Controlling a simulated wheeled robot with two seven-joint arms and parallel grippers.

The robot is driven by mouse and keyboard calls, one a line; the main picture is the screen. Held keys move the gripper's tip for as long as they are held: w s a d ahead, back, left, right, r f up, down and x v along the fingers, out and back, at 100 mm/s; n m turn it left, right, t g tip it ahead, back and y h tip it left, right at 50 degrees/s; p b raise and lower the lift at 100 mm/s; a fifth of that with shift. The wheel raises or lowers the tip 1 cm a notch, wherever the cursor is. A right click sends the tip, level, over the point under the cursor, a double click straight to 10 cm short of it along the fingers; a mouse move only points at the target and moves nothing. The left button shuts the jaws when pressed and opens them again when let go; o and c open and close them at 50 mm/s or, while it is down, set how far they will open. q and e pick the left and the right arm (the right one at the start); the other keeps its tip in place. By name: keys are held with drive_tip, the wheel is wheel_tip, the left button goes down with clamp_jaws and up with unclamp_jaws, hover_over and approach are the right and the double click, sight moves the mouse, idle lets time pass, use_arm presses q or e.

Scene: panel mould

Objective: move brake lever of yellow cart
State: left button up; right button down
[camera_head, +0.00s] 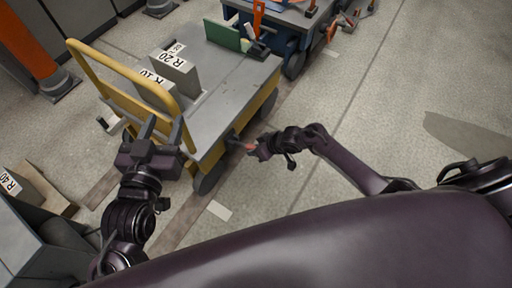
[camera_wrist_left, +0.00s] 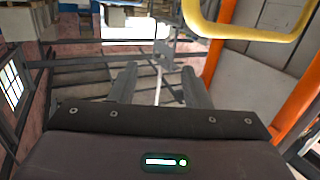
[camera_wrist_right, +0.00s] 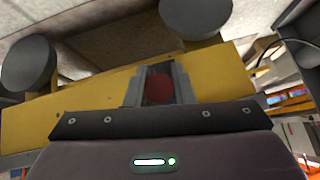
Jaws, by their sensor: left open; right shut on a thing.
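The yellow cart (camera_head: 228,82) has a grey top and a yellow push handle (camera_head: 120,88) at its left end. Its brake lever (camera_head: 245,146), with a reddish grip, sticks out low from the cart's near side. My right gripper (camera_head: 256,149) is shut on this lever. In the right wrist view, the red grip of the lever (camera_wrist_right: 158,88) sits between the fingers against the yellow frame (camera_wrist_right: 90,105). My left gripper (camera_head: 160,130) is open and empty near the push handle's near end. In the left wrist view, the yellow handle bar (camera_wrist_left: 245,37) passes beyond and right of the fingers.
Grey blocks marked with R numbers (camera_head: 180,72) and a green plate (camera_head: 222,35) lie on the cart. A blue cart (camera_head: 290,18) stands behind it. Dark cart wheels (camera_wrist_right: 27,65) flank the lever. Open floor (camera_head: 370,90) lies to the right.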

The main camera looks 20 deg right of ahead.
drive_tip(key=shift+w+r+g+h+p, duration=0.15)
drive_tip(key=shift+r+g+h+p, duration=0.15)
drive_tip(key=shift+r+g+p, duration=0.25)
drive_tip(key=shift+w+a+r+p, duration=0.1)
drive_tip(key=shift+a+r+p, duration=0.1)
drive_tip(key=shift+p, duration=0.55)
use_arm(q)
drive_tip(key=s+a+f+g+y, duration=0.1)
drive_tip(key=s+f+g+y, duration=0.1)
drive_tip(key=s+f+g, duration=0.3)
drive_tip(key=s+a+f+g+y, duration=0.2)
drive_tip(key=s+f+g, duration=0.3)
drive_tip(key=f, duration=0.6)
drive_tip(key=shift+s+a+f, duration=0.2)
drive_tip(key=shift+s+f, duration=0.2)
drive_tip(key=shift+s, duration=0.45)
use_arm(e)
drive_tip(key=shift+h, duration=0.3)
drive_tip(key=shift+w, duration=0.1)
use_arm(q)
drive_tip(key=shift+g, duration=0.3)
use_arm(e)
drive_tip(key=c, duration=1.3)
unclamp_jaws()
use_arm(q)
drive_tip(key=shift+p, duration=0.35)
use_arm(e)
drive_tip(key=shift+o, duration=0.2)
drive_tip(key=shift+r, duration=0.15)
